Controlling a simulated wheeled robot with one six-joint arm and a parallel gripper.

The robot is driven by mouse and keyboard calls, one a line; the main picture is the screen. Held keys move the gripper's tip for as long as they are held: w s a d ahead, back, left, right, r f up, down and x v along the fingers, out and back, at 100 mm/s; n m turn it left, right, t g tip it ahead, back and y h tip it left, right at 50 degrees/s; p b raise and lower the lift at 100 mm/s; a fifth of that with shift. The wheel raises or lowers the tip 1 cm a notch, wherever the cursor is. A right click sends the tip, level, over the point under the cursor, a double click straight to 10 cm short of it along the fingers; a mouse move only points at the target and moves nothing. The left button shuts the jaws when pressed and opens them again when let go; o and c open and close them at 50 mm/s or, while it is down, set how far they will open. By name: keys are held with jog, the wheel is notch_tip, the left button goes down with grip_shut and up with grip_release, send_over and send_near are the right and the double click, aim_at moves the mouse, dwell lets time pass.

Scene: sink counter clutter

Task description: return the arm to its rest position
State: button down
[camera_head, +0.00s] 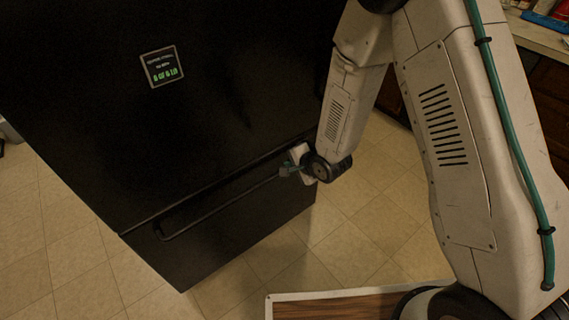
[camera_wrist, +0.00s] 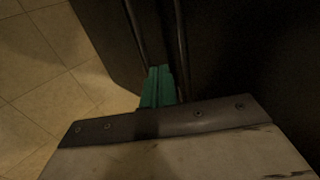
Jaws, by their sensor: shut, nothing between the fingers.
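My arm (camera_head: 345,95) reaches down from the upper right in the head view, bent at its elbow. My gripper (camera_head: 285,171) is at the right end of a black bar handle on a dark fridge's lower drawer. In the wrist view my teal fingers (camera_wrist: 158,86) are together, shut with nothing seen between them. They point at the narrow strip between dark panels, beside the bar handle. I cannot tell whether they touch the handle.
The black fridge (camera_head: 215,130) fills the left and centre, with its drawer handle (camera_head: 215,208) along the lower front. Tiled floor (camera_head: 375,200) is open to the right. A wood-patterned mat (camera_head: 335,306) lies at the bottom. A cluttered counter (camera_head: 540,38) is at upper right.

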jog(key=s+d+f+n+g+h, duration=0.3)
jog(key=s+d+n, duration=0.1)
jog(key=s, duration=0.2)
jog(key=s+d+r+n+g+h, duration=0.2)
jog(key=s+d+r+n+g, duration=0.15)
jog(key=d+r, duration=0.25)
jog(key=s+d+r+n, duration=0.1)
jog(key=s+d+r, duration=0.2)
jog(key=s+r, duration=0.4)
jog(key=s+d+r+n, duration=0.1)
jog(key=s+d+r, duration=0.3)
jog(key=s+r, duration=0.4)
jog(key=s+d+r+n, duration=0.1)
jog(key=s+d+r, duration=0.3)
jog(key=r, duration=1.3)
jog(key=shift+s+r, duration=0.35)
jog(key=shift+s, duration=1.55)
jog(key=shift+n, duration=0.25)
